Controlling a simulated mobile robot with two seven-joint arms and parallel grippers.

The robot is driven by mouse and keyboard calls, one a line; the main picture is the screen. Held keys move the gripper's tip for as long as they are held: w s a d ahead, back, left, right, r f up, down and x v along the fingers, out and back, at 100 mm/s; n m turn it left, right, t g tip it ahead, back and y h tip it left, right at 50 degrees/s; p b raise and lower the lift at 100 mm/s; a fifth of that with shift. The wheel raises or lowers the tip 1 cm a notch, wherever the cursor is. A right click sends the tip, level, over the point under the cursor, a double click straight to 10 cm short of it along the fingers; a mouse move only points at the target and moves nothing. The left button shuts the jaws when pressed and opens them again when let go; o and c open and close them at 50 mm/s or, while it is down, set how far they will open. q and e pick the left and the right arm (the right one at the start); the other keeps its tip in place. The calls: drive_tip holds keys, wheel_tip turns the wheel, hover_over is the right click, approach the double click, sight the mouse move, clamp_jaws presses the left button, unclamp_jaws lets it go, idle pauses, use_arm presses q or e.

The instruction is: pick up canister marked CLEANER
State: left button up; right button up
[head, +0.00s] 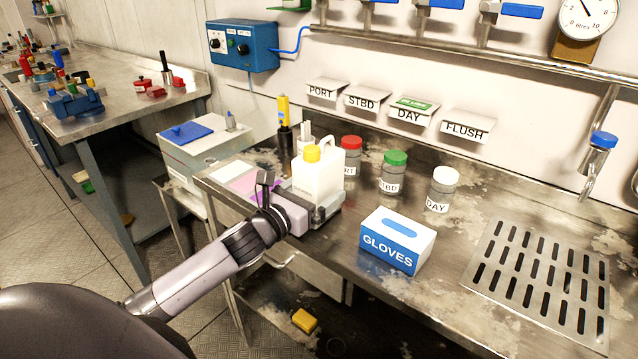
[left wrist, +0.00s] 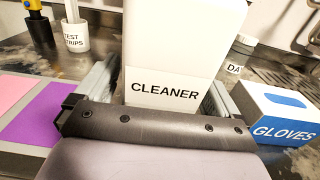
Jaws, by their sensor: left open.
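The white canister with a yellow cap (head: 318,172) stands upright on the metal bench. Its label reads CLEANER in the left wrist view (left wrist: 165,89). My left gripper (head: 300,205) is open. In the left wrist view its two fingers (left wrist: 160,90) lie on either side of the canister's lower part, with the canister between them. I cannot tell whether either finger touches it. The canister's base is hidden behind the gripper body. My right gripper is not in view.
A GLOVES box (head: 397,241) stands close to the right. Jars with red (head: 350,157), green (head: 394,172) and white (head: 442,189) lids stand behind and to the right. A test strips cup (left wrist: 75,37) and a yellow-topped tool (head: 284,120) are behind. A slotted drain plate (head: 538,280) lies right.

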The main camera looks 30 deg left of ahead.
use_arm(q)
drive_tip(key=shift+w+d, duration=0.1)
drive_tip(key=shift+w, duration=0.6)
drive_tip(key=c, duration=1.5)
drive_tip(key=shift+r, duration=0.2)
clamp_jaws()
drive_tip(key=shift+r, duration=0.1)
